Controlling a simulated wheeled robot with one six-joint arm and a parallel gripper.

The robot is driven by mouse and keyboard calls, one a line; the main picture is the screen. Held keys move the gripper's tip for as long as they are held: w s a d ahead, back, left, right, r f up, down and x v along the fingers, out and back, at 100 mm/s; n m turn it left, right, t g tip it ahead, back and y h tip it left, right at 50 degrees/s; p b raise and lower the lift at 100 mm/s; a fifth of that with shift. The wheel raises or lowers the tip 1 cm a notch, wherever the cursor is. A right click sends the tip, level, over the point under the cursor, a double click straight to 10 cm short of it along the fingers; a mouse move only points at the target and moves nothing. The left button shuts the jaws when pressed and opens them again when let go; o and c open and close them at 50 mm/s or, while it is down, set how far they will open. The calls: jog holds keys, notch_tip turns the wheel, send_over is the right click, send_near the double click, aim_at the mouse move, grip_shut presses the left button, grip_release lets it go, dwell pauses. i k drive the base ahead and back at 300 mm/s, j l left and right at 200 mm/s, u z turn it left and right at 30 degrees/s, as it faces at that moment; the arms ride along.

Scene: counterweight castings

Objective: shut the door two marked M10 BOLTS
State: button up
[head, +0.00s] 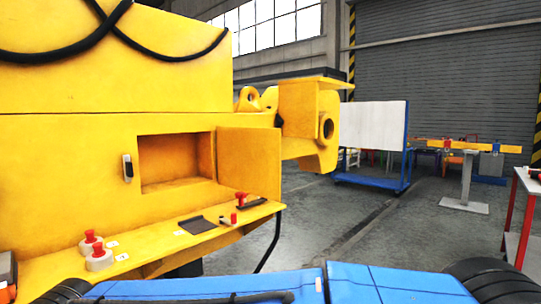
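A yellow door (249,162) stands open at the right side of a rectangular opening in a large yellow machine (65,165). The compartment (172,162) behind it looks empty from here. I can read no M10 BOLTS marking on the door. A small dark and pale latch or handle (128,168) is on the machine face left of the opening. My gripper is not in view.
A yellow ledge (150,242) below the opening holds red-topped knobs (97,250), a black plate (197,225) and a black bar (253,202). A blue-framed white panel (372,126) and a stand (466,180) are farther back. Grey floor (330,205) is clear between.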

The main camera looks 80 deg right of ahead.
aim_at(249, 159)
jog(key=k+l, duration=0.2)
jog(key=l, duration=0.25)
jog(key=k+l, duration=0.2)
jog(key=l, duration=0.25)
jog(key=k+l, duration=0.2)
jog(key=l, duration=0.25)
jog(key=k+l+z, duration=0.1)
jog(key=l, duration=0.35)
jog(key=k+l, duration=0.25)
jog(key=l, duration=0.2)
jog(key=k+l, duration=0.2)
jog(key=l, duration=0.25)
jog(key=k+l, duration=0.15)
jog(key=l, duration=0.35)
jog(key=k+l, duration=0.2)
jog(key=l, duration=0.25)
jog(key=z, duration=0.05)
